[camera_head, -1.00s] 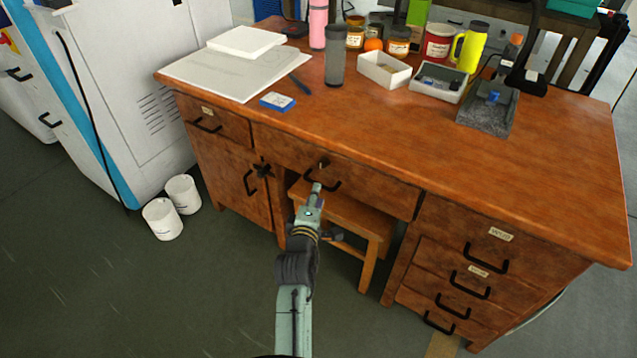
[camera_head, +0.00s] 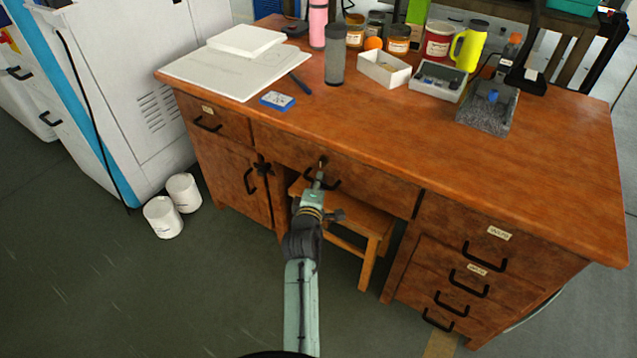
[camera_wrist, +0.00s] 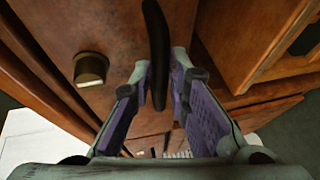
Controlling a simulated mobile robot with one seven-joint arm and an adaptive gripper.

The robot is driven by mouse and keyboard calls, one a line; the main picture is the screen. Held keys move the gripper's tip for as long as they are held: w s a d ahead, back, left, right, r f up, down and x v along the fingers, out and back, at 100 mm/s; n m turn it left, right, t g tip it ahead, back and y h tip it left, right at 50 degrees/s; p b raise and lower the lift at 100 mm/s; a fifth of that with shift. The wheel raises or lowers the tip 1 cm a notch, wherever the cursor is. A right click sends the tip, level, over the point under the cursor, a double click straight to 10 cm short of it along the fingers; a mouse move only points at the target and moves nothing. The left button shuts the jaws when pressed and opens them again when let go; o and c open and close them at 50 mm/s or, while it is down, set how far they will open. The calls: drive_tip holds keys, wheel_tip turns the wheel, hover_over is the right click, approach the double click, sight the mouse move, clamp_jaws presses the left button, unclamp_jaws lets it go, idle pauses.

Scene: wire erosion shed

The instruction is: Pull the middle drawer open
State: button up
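The middle drawer (camera_head: 375,183) is the wide wooden front under the desk's top, above the stool. Its front looks flush with the desk, so it appears shut. Its black bar handle (camera_head: 334,184) is partly covered by my gripper (camera_head: 318,180) in the head view. In the wrist view the handle (camera_wrist: 157,45) runs between the two fingertips of my gripper (camera_wrist: 162,75). The fingers look apart, with a thin gap on the right side; contact on the left is unclear. A brass lock (camera_wrist: 90,68) sits left of the handle on the drawer front.
A wooden stool (camera_head: 365,220) stands under the drawer, close below my gripper. A left cabinet (camera_head: 230,180) and a right stack of drawers (camera_head: 480,262) flank it. Bottles, jars and trays stand on the desktop (camera_head: 390,130). Two white tubs (camera_head: 163,217) stand on the floor at left.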

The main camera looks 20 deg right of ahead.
clamp_jaws()
idle(0.5)
